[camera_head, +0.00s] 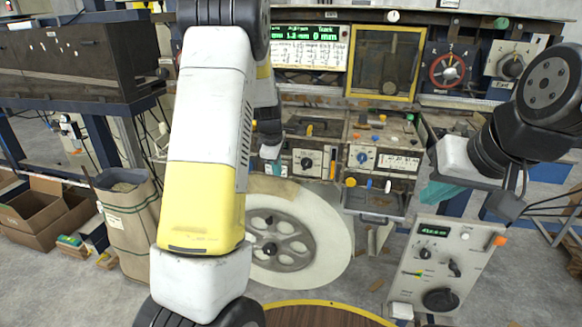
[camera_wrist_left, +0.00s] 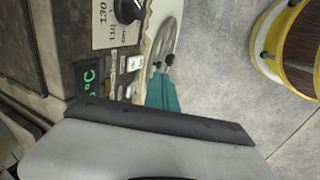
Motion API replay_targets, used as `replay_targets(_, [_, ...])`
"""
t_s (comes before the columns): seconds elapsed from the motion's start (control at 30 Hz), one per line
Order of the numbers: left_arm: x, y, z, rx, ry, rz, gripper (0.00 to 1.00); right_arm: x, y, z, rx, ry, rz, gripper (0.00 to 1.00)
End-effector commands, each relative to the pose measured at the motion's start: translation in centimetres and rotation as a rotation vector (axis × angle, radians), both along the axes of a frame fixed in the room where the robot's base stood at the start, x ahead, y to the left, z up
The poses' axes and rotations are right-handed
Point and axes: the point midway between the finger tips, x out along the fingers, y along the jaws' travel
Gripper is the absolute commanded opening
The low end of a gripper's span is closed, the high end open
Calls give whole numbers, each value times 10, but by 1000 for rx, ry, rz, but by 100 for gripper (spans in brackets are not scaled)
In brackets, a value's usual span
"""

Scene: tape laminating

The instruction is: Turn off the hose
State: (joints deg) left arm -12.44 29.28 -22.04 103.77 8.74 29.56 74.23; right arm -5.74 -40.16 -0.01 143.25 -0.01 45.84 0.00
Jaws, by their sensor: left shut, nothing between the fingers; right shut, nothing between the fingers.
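I cannot make out for certain which thing is the hose or its control. My left gripper (camera_head: 273,165), mostly hidden behind my yellow-white left arm, is by the machine's front, left of a dial panel (camera_head: 308,161). In the left wrist view its teal fingers (camera_wrist_left: 163,92) are shut and empty, with a black dial knob (camera_wrist_left: 128,10) and a green display (camera_wrist_left: 90,77) nearby. My right gripper (camera_head: 432,191) is shut and empty, in front of the machine's right side. A red ring control (camera_head: 449,70) and a black knob (camera_head: 512,66) are on the upper right panels.
A large pale wheel (camera_head: 325,225) stands below the machine. A control box (camera_head: 437,265) with a display and knobs is at lower right. A round brown table (camera_head: 320,315) is at the front. A sack (camera_head: 128,225) and cardboard boxes (camera_head: 45,215) stand at left.

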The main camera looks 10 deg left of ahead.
Motion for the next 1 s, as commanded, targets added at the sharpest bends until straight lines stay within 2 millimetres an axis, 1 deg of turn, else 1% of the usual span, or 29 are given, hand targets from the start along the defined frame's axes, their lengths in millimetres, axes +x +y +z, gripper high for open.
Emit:
replay_targets(0.3, [-17,0,50,-1,-2,0,0,0,0,0,0,1,0,0])
replay_targets(0.4, [-21,1,64,0,-1,-1,0,0,0,0,0,1,0,0])
replay_targets(0.5, [-25,1,72,0,0,0,0,0,0,0,0,1,0,0])
replay_targets(0.67, [-27,1,77,0,3,1,0,0,0,0,0,1,0,0])
replay_targets(1.0, [-28,0,76,0,3,-1,0,0,0,0,0,1,0,0])
